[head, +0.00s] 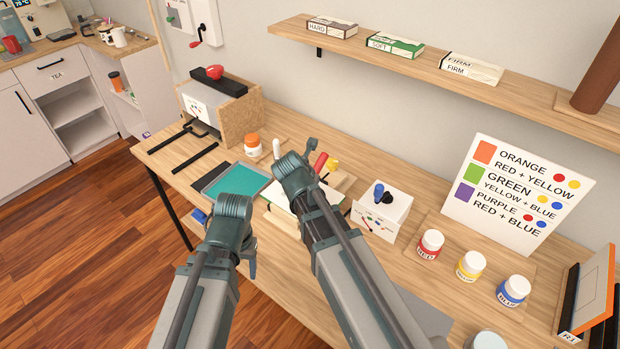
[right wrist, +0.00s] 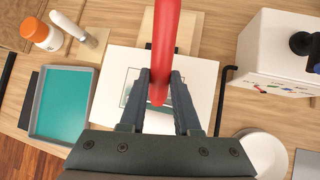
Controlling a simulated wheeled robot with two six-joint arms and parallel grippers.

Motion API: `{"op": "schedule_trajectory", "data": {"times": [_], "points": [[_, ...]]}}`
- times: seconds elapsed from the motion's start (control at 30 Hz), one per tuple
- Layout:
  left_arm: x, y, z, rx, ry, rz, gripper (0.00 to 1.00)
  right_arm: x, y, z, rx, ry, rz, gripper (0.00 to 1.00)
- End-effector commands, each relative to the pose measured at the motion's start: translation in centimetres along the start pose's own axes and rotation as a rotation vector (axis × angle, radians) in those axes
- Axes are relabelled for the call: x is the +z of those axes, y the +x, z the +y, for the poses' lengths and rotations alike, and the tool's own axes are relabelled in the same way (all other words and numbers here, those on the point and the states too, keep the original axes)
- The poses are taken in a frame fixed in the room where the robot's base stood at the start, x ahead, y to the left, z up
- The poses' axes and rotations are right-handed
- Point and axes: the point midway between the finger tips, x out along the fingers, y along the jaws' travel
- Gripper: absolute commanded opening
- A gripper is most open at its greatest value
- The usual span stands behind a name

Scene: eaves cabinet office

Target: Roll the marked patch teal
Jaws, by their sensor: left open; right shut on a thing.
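My right gripper (right wrist: 158,92) is shut on a red handle (right wrist: 166,40), held over a white sheet (right wrist: 195,85). The sheet has a thin-outlined patch (right wrist: 133,76); some teal shows inside it, and the fingers and handle hide much of it. The far end of the held tool is hidden. In the head view the right gripper (head: 296,170) covers much of the sheet. A grey-rimmed tray (right wrist: 40,82) with a teal surface lies left of the sheet; it also shows in the head view (head: 237,181). My left gripper (head: 232,212) is open and empty, in front of the tray.
An orange-capped jar (right wrist: 42,36) and a white-handled tool (right wrist: 70,28) stand behind the tray. A white box with a dark knob (right wrist: 270,55) and a white bowl (right wrist: 262,150) are right of the sheet. Red, yellow and blue jars (head: 470,265) stand farther right.

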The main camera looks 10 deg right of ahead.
Motion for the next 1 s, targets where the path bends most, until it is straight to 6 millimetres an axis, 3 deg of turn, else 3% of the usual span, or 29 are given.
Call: {"op": "schedule_trajectory", "data": {"times": [0.27,1.0], "points": [[0.0,-0.2,0.0,0.000,0.000,0.000,0.62,0.6,0.2,0.0,-0.001,0.001,-0.001,0.00],[0.0,-0.3,0.0,0.000,0.000,0.000,0.62,6.0,4.4,-0.9,0.000,0.001,-0.001,0.00]]}}
